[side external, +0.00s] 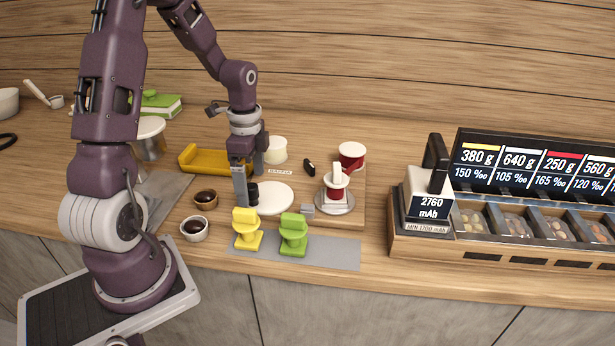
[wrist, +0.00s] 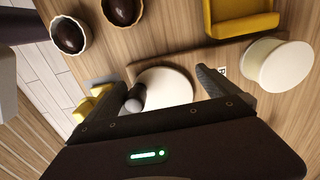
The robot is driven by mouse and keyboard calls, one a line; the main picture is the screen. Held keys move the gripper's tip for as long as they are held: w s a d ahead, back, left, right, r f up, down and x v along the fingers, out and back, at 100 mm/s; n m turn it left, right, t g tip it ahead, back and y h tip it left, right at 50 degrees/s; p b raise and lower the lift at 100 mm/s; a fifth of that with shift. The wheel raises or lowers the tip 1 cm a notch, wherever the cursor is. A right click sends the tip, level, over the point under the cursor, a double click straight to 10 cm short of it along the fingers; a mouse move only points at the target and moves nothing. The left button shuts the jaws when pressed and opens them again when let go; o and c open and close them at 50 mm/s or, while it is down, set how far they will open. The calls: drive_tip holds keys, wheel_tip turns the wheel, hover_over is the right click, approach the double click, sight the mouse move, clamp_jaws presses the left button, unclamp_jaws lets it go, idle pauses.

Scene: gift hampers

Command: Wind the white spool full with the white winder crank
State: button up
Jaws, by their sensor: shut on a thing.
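The white crank disc (side external: 276,200) lies flat on a wooden board, with a black knob (side external: 252,194) at its left edge. Disc (wrist: 166,88) and knob (wrist: 134,98) also show in the wrist view. My gripper (side external: 249,182) is lowered over the knob, its fingers straddling that side of the disc. I take it as shut on the knob, though the contact is not clear. A white-flanged spool (side external: 336,180) with a red band stands on a grey round plate at the board's right. Behind it stands a red roll (side external: 351,158) with a white top.
A cream cylinder (side external: 277,152) and a yellow tray (side external: 215,159) stand behind my gripper. Yellow (side external: 247,230) and green (side external: 293,235) stands sit in front on a grey mat. Two small bowls (side external: 205,199) are to the left.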

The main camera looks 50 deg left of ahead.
wheel_tip(320, 180, up, 9)
drive_tip(key=w, duration=0.1)
drive_tip(key=shift+a, duration=0.2)
wheel_tip(320, 180, up, 7)
drive_tip(key=s+d+r+n+t+y, duration=0.1)
drive_tip(key=s+d+r+n+t, duration=0.2)
drive_tip(key=d, duration=0.6)
drive_tip(key=s+d+n+t, duration=0.3)
drive_tip(key=s+d+n, duration=0.3)
drive_tip(key=s+d, duration=0.4)
drive_tip(key=shift+s+d+h, duration=0.3)
drive_tip(key=shift+s+h, duration=0.1)
drive_tip(key=shift+s, duration=0.3)
drive_tip(key=shift+f, duration=0.1)
